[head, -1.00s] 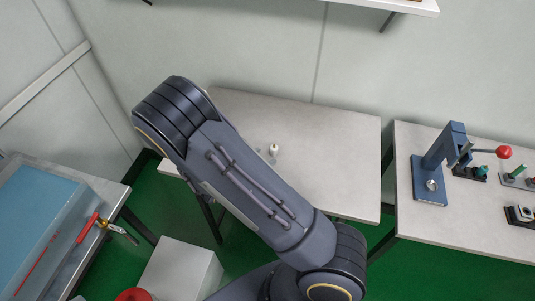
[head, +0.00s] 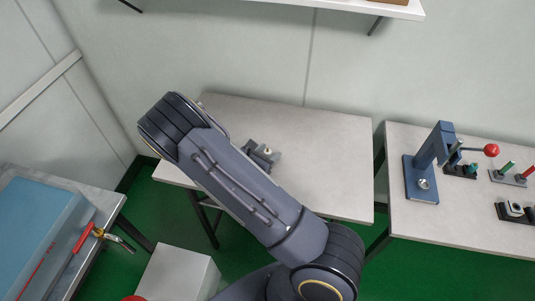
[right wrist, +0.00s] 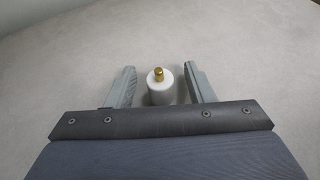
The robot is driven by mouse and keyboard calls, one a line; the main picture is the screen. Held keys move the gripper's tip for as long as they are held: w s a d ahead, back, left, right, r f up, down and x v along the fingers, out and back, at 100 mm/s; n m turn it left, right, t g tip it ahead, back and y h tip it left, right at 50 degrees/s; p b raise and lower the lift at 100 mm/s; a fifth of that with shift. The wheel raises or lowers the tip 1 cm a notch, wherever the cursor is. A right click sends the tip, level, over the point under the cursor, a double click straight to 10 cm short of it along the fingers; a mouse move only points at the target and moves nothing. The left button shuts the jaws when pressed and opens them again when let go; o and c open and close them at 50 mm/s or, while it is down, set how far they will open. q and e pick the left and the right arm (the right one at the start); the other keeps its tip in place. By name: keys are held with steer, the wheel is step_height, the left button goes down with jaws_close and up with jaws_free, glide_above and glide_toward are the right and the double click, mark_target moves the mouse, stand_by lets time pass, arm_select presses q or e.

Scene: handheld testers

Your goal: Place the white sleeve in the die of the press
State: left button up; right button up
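The white sleeve (right wrist: 160,90) stands upright in the right wrist view, with a brass-coloured tip on top. My right gripper (right wrist: 160,84) is open, with one finger on each side of the sleeve and a gap on both sides. In the head view the right gripper (head: 263,155) is over the middle table, partly hidden by my arm, and the sleeve (head: 268,151) shows small between its fingers. The blue press (head: 436,150) stands on the right table. Its round silver die (head: 424,184) is on the base plate. My left gripper is not in view.
The middle table (head: 330,150) is otherwise clear. Right of the press, a red-knobbed lever (head: 491,150) sticks out, and dark holders with small parts (head: 515,208) stand on the right table (head: 440,228). A gap separates the tables. A blue case (head: 35,225) stands at left.

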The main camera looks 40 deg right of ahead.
mark_target(267, 151)
jaws_close()
steer(key=shift+r, duration=0.15)
steer(key=shift+r, duration=0.3)
step_height(267, 151, up, 2)
steer(key=shift+r, duration=0.1)
steer(key=s+a+r, duration=0.7)
steer(key=s+r, duration=0.3)
steer(key=s, duration=0.2)
steer(key=shift+a, duration=0.1)
